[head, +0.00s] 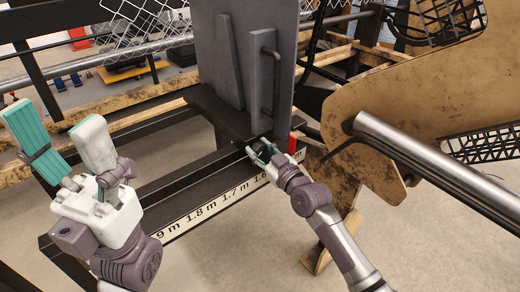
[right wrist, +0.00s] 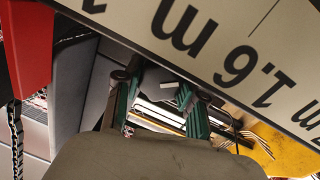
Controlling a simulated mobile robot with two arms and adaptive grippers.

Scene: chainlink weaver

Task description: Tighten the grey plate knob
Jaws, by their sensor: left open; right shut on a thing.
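The upright grey plate (head: 225,50) stands at the middle of the head view, with a narrower grey piece and a dark bar handle (head: 276,82) on its face. My right gripper (head: 262,150) is at the plate's foot, by the dark rail. In the right wrist view its green-lined fingers (right wrist: 160,105) are shut on the grey knob (right wrist: 158,82), which has a small light mark. The knob is mostly hidden by the fingers in the head view. My left gripper (head: 62,135) is open and empty at the left, well away from the plate.
A measuring strip (head: 205,205) with printed metre marks runs along the dark rail; it passes close above my right fingers in the right wrist view. A red part (head: 292,143) sits beside the right gripper. A thick metal bar (head: 430,160) and a worn tan panel (head: 430,95) stand at right.

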